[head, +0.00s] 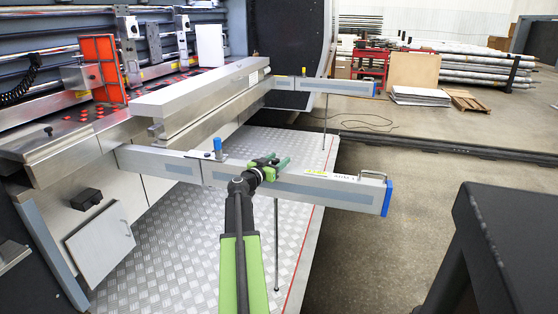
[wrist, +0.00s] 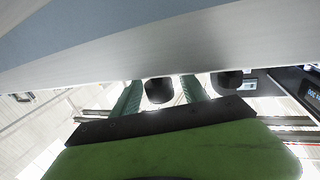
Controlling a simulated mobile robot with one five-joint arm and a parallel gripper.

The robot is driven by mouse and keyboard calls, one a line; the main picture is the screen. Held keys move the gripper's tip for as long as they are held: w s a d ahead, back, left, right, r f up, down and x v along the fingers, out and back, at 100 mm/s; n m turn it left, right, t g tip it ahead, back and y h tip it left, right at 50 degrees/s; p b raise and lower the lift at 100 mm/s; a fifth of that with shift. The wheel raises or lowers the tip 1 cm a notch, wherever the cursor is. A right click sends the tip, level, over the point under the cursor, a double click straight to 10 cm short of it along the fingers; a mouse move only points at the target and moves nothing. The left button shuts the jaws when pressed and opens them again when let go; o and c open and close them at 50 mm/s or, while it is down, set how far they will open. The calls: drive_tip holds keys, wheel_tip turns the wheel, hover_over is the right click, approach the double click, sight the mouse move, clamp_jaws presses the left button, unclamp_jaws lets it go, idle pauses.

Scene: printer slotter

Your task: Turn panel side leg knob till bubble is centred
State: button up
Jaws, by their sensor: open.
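The near side arm is a grey rail (head: 325,190) with a blue end cap, reaching out from the machine. A thin upright leg (head: 276,245) stands below it on the checkered plate. My gripper (head: 269,166) is open at the rail, just above the leg's line. It hides the rail there, and I cannot make out a leg knob. A small yellow-green spot (head: 315,172) on the rail's top may be the level; its bubble is too small to read. In the wrist view, the rail's underside (wrist: 170,45) fills the top, above my green fingers and two dark rounded shapes.
A blue-topped knob (head: 217,148) stands on the near rail and a metal handle (head: 372,174) near its end. A second rail (head: 330,87) with its own leg lies farther back. A dark table (head: 510,235) stands at right. Floor between is clear.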

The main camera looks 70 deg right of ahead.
drive_tip(key=shift+s+d, duration=0.15)
drive_tip(key=shift+d, duration=0.55)
